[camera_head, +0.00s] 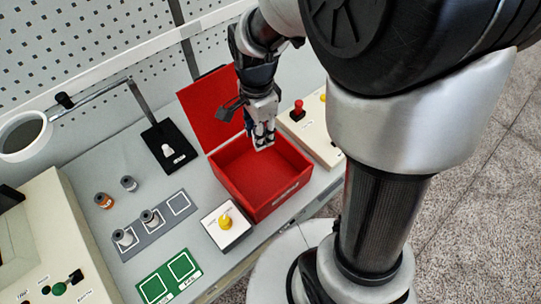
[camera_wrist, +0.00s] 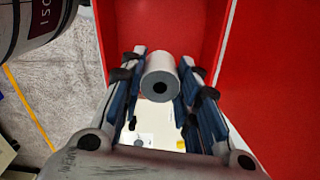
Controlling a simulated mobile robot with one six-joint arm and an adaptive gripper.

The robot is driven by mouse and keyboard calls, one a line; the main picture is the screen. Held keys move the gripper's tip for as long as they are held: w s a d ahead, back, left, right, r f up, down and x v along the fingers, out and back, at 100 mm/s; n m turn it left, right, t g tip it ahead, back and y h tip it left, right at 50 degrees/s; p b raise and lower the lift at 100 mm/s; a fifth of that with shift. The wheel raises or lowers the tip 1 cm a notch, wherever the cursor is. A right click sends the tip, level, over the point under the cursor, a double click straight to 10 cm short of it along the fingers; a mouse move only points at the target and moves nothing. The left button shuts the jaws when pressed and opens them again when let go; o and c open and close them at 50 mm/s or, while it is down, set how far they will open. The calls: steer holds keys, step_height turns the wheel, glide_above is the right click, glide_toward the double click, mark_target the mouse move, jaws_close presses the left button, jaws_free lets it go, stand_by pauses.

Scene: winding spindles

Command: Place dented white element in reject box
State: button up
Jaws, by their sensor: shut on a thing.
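My gripper (camera_head: 263,140) is over the open red box (camera_head: 304,174), its fingers reaching down by the box's back edge. In the wrist view, my gripper (camera_wrist: 160,92) is shut on a pale, white-grey cylindrical element (camera_wrist: 161,76), with a dark hole in the end facing the camera. No dent can be made out on it. The red box (camera_wrist: 170,22) shows beyond it in the wrist view. The red lid (camera_head: 205,112) stands raised behind the box. The label on the box front is too small to read.
A yellow-knobbed box (camera_head: 228,228) sits left of the red box, and a panel with a red button (camera_head: 298,112) sits right. Green mat (camera_head: 168,279), grey slotted tray (camera_head: 181,206), loose elements and a black stand (camera_head: 168,148) with a white piece lie left.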

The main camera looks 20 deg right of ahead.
step_height(320, 180, down, 18)
steer(key=b, duration=0.5)
steer(key=shift+a+f, duration=0.15)
steer(key=shift+f, duration=0.1)
steer(key=o, duration=1.1)
steer(key=s+r+n+t+p, duration=0.1)
steer(key=s+r+n+p, duration=0.15)
steer(key=r, duration=0.95)
steer(key=s+r+n+t+p, duration=0.15)
steer(key=r+n, duration=0.25)
steer(key=r, duration=0.7)
steer(key=shift+s+r+n+t, duration=0.35)
steer(key=shift+s+r+n, duration=0.8)
steer(key=shift+s+n, duration=0.65)
steer(key=shift+s+r+n+t, duration=0.35)
steer(key=shift+s+r+n, duration=0.8)
steer(key=shift+s+n, duration=0.6)
steer(key=shift+s+r+n+t, duration=0.35)
steer(key=shift+s+r+n, duration=1)
steer(key=shift+s, duration=0.7)
